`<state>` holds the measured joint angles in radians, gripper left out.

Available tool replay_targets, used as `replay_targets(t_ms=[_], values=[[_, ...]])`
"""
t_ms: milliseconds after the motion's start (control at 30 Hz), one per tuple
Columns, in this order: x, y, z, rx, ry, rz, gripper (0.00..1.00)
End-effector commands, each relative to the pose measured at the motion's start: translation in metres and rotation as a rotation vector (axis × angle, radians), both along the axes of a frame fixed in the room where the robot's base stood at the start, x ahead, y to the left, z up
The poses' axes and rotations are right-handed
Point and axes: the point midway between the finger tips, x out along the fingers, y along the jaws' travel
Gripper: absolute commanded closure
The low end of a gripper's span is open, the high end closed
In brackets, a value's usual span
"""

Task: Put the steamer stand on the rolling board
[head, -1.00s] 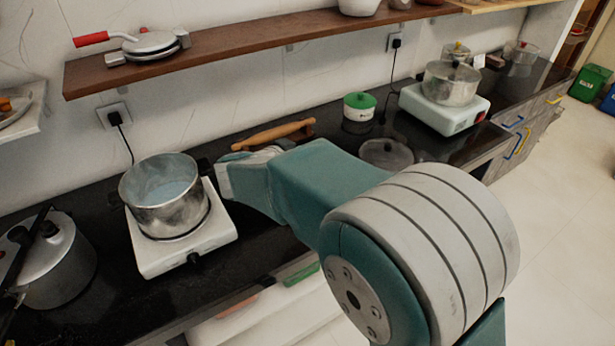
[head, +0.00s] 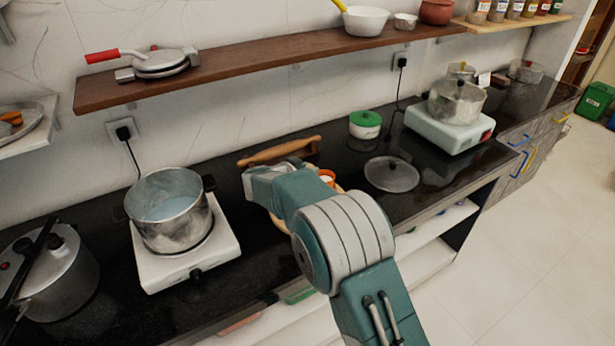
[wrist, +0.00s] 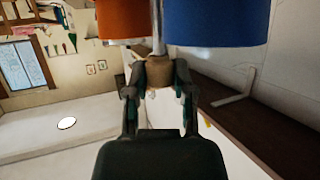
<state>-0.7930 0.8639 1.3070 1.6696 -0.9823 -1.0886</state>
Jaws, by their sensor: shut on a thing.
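In the head view my arm hides the gripper and most of the stand; a small orange-and-white part (head: 327,176) shows just right of the wrist. The pale round rolling board (head: 279,222) lies on the counter, largely hidden beneath my arm. Contact between stand and board cannot be made out.
A pot (head: 168,212) stands on a white stove at left, beside a pressure cooker (head: 48,272). A rolling pin (head: 280,151) lies behind my wrist. A lid (head: 391,174) and green-topped container (head: 365,124) are at right. A brown shelf (head: 270,62) runs above.

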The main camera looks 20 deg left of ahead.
Motion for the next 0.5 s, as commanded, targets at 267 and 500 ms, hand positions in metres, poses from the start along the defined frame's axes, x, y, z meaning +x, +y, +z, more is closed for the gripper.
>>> replay_targets(t_ms=[267,500], values=[[-0.001,0.001,-0.026,-0.002,0.001,0.001,1.0],[-0.001,0.0,-0.028,-0.001,0.002,0.001,0.51]])
